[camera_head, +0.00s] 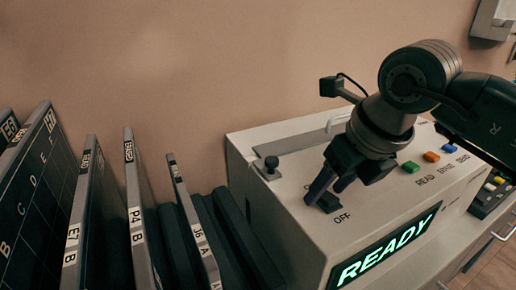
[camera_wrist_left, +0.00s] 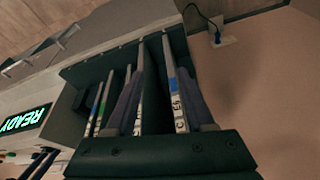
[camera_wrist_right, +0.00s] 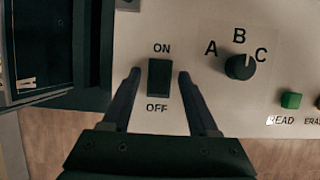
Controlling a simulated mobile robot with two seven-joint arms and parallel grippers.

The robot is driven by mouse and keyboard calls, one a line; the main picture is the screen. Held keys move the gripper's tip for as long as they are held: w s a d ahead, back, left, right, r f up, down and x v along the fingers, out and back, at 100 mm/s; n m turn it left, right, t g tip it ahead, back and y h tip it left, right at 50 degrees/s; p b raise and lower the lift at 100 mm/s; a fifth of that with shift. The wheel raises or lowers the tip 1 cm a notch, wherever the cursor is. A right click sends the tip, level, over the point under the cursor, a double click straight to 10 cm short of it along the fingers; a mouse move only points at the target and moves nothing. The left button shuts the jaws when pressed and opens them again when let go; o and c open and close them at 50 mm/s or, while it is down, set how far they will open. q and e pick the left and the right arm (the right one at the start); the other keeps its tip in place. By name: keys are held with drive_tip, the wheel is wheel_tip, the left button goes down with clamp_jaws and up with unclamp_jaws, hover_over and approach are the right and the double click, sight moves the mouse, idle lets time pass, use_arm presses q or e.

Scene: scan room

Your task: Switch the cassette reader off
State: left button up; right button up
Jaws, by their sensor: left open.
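The cassette reader (camera_head: 290,215) is a pale box with a lit green READY display (camera_head: 385,250). Its black rocker switch (camera_wrist_right: 159,77) has ON printed above and OFF below in the right wrist view; I cannot tell for sure which side is pressed. My right gripper (camera_head: 328,190) is at the switch in the head view. In the right wrist view its fingers stand apart, one on each side of the switch, with a gap on both sides. My left gripper (camera_wrist_left: 157,76) is open over a rack of cassettes (camera_wrist_left: 180,95), away from the switch; the head view does not show it.
A knob marked A, B, C (camera_wrist_right: 240,67) and a green READ button (camera_wrist_right: 291,100) sit right of the switch. A black-knobbed slider (camera_head: 271,163) is on the reader's left. Upright cassettes (camera_head: 140,215) stand left of the reader; a wall is behind.

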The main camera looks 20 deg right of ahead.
clamp_jaws()
idle(0.4)
drive_tip(key=shift+s+d+f+t+b, duration=0.1)
drive_tip(key=shift+s+f+t+b, duration=0.2)
drive_tip(key=shift+t+b, duration=0.25)
drive_tip(key=t+b, duration=0.1)
drive_tip(key=b, duration=0.1)
drive_tip(key=t+b, duration=0.1)
drive_tip(key=b, duration=0.1)
drive_tip(key=shift+s+f+t, duration=0.25)
drive_tip(key=shift+f, duration=0.1)
drive_tip(key=shift+r+t+b, duration=0.3)
drive_tip(key=shift+t+b, duration=0.1)
drive_tip(key=shift+r, duration=0.15)
